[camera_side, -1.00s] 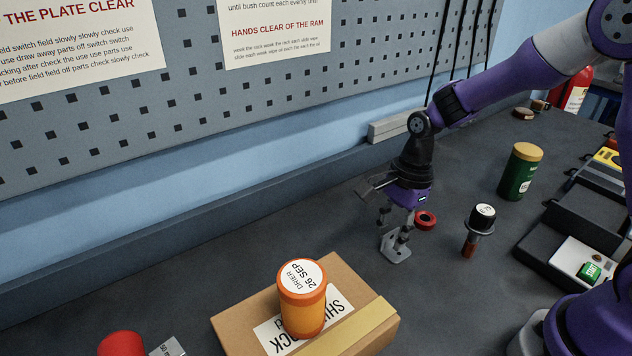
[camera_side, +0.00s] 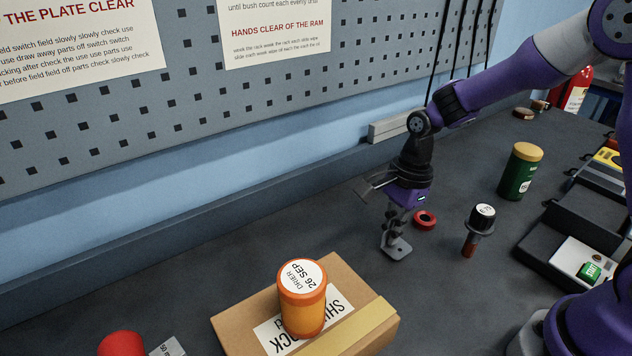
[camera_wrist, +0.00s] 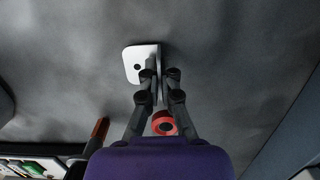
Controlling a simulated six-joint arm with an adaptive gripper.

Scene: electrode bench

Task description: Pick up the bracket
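The bracket (camera_side: 399,248) is a small grey metal angle piece with a hole in its flat foot. Its foot appears to rest on the dark bench, and its upright leg rises between my fingers. My gripper (camera_side: 396,229) points down at it with the fingers closed on that upright leg. In the wrist view the pale foot of the bracket (camera_wrist: 138,64) sticks out to the left of my gripper (camera_wrist: 163,76), with the thin leg pinched between the fingertips. The fingers hide much of the leg.
A red ring (camera_side: 425,220) lies close to the right of my gripper. A black-capped item (camera_side: 480,230) stands further right, and a green jar (camera_side: 520,171) behind. An orange jar (camera_side: 303,308) stands on a cardboard box (camera_side: 236,323) in front. The pegboard wall is behind.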

